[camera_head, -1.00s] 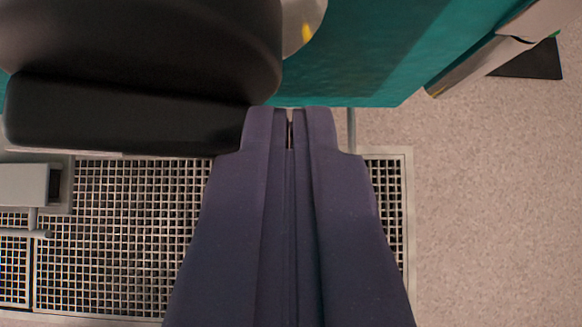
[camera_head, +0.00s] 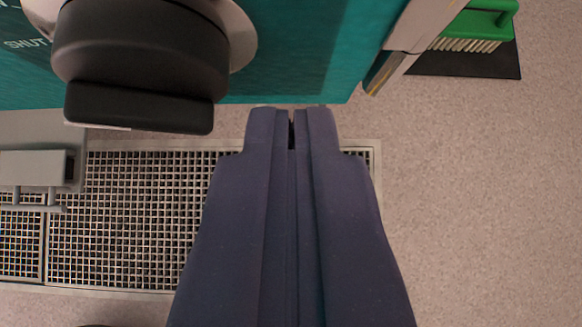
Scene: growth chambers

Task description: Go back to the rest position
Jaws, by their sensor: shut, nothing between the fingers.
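My gripper (camera_head: 291,112) points up the picture from the bottom centre. Its two dark fingers are together with only a thin gap line, and nothing is between them. A black rounded knob or handle (camera_head: 140,55) with a flat black block below it sits to the left of the fingertips, apart from them. It is mounted on a teal panel (camera_head: 300,50) over a pale round plate. The panel's lower edge lies just above the fingertips in the picture. No rest position is marked in view.
A metal floor grating (camera_head: 140,225) lies behind and left of my gripper. A grey box-like fitting (camera_head: 35,170) is at the left edge. A green brush (camera_head: 475,25) lies on a dark mat (camera_head: 470,62) at the upper right. Bare speckled floor (camera_head: 480,200) fills the right.

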